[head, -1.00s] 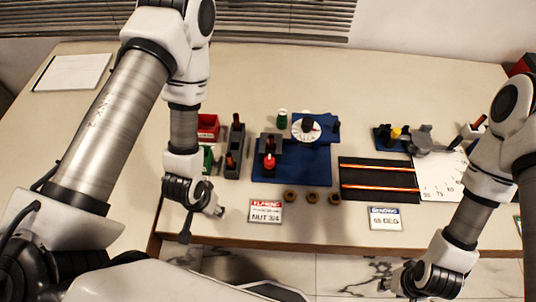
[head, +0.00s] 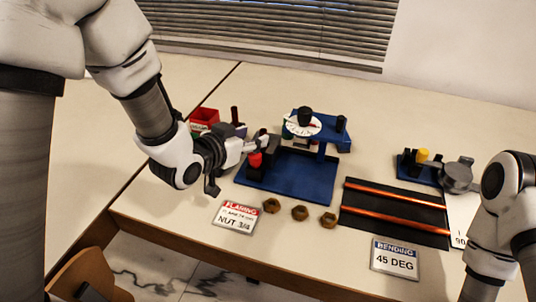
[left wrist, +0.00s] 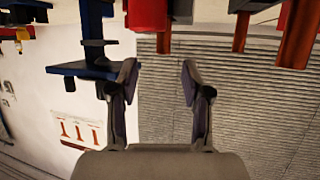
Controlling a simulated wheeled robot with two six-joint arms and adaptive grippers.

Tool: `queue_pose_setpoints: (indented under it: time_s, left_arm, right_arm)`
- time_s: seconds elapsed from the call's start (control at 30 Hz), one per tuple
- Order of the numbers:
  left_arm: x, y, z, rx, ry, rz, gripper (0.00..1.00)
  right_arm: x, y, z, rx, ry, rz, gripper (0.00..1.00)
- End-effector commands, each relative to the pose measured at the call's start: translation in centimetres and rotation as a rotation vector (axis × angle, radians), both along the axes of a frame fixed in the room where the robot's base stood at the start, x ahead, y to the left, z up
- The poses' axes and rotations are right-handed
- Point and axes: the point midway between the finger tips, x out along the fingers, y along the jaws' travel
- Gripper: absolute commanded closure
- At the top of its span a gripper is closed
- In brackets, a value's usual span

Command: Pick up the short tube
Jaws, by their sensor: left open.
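A dark reddish upright tube (head: 235,114) stands in the grey rack (head: 240,131), partly hidden behind my left gripper in the head view. In the left wrist view copper-coloured tubes show along the top edge: one (left wrist: 163,42) by a red part, one (left wrist: 240,32) further right and a thicker one (left wrist: 297,38). I cannot tell which is the short tube. My left gripper (head: 238,163) is open beside the red-topped part of the blue fixture; in the left wrist view its fingers (left wrist: 159,77) are apart with nothing between them.
The blue flaring fixture (head: 290,182) with a white dial (head: 303,125) is right of my left gripper. Several brass nuts (head: 300,213) and a flaring card (head: 238,216) lie in front. Long copper tubes (head: 395,195) lie on a black mat (head: 400,228). A red bin (head: 204,118) is behind.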

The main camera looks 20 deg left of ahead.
Motion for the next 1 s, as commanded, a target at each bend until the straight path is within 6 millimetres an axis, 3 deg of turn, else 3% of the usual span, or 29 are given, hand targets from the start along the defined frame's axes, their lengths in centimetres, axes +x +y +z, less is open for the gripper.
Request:
queue_pose_setpoints:
  time_s: [0.4, 0.67, 0.8, 1.0]
  left_arm:
    - [5.6, -1.6, -2.8, 0.002, 0.005, -0.001, 0.52]
    - [6.1, -1.8, -3.0, 0.000, 0.005, 0.001, 0.52]
    - [6.1, -1.8, -3.0, 0.000, 0.005, 0.001, 1.00]
    - [6.1, -1.7, -3.1, 0.000, 0.006, 0.001, 1.00]
  right_arm:
    - [0.0, 0.0, 0.3, 0.000, 0.001, 0.000, 0.60]
    - [0.0, 0.0, 0.3, 0.000, 0.001, 0.000, 0.60]
    - [0.0, 0.0, 0.3, 0.000, 0.001, 0.000, 0.60]
    - [0.0, 0.0, 0.3, 0.000, 0.001, 0.000, 0.60]
